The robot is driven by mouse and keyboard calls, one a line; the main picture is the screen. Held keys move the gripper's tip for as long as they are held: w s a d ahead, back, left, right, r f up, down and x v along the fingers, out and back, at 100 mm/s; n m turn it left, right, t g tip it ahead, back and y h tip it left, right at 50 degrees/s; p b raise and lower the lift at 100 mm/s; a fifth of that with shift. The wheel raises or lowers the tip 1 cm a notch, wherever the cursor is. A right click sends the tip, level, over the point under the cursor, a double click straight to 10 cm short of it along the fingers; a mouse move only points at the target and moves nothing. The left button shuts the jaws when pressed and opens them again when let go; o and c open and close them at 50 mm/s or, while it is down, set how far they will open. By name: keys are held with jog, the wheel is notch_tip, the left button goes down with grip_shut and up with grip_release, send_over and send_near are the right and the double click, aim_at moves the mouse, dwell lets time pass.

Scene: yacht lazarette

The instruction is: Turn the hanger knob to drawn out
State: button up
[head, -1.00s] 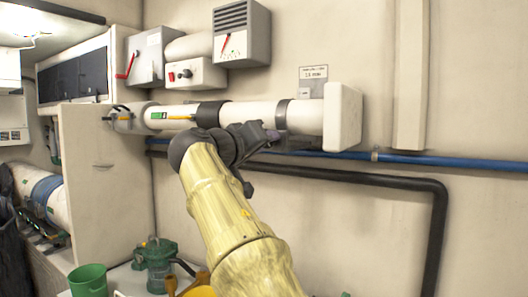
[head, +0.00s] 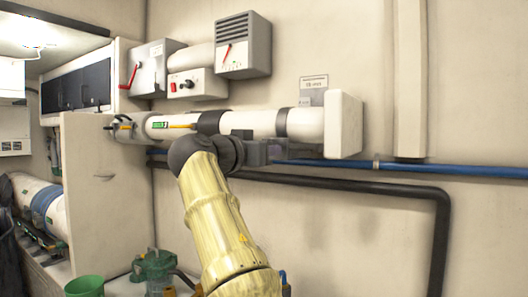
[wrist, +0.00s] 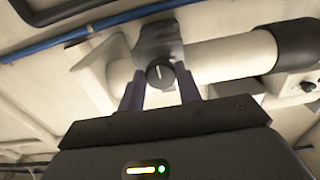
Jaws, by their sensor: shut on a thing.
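The hanger knob (wrist: 160,76) is a small dark round knob with a pale line, seen in the wrist view. It sits on the underside of a dark bracket (wrist: 160,42) at the white pipe (wrist: 225,60). The line points roughly up in that view, tilted slightly left. My gripper (wrist: 159,88) has its two purplish fingers on either side of the knob and is shut on it. In the head view, my gripper (head: 262,152) is just below the white pipe (head: 250,122); the knob cannot be made out there.
A blue pipe (head: 430,168) and a black pipe (head: 370,190) run along the wall behind my arm. A white end box (head: 343,125) closes the pipe's right end. Grey control boxes (head: 242,45) hang above. A green bucket (head: 85,287) stands low at left.

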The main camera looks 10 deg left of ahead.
jog(key=shift+f, duration=0.15)
jog(key=o, duration=1)
jog(key=shift+c, duration=0.2)
jog(key=b+v, duration=0.3)
jog(key=v, duration=1.4)
jog(key=shift+s+a+b, duration=0.15)
jog(key=shift+s+b, duration=0.1)
jog(key=shift+b, duration=0.05)
jog(key=shift+w, duration=0.15)
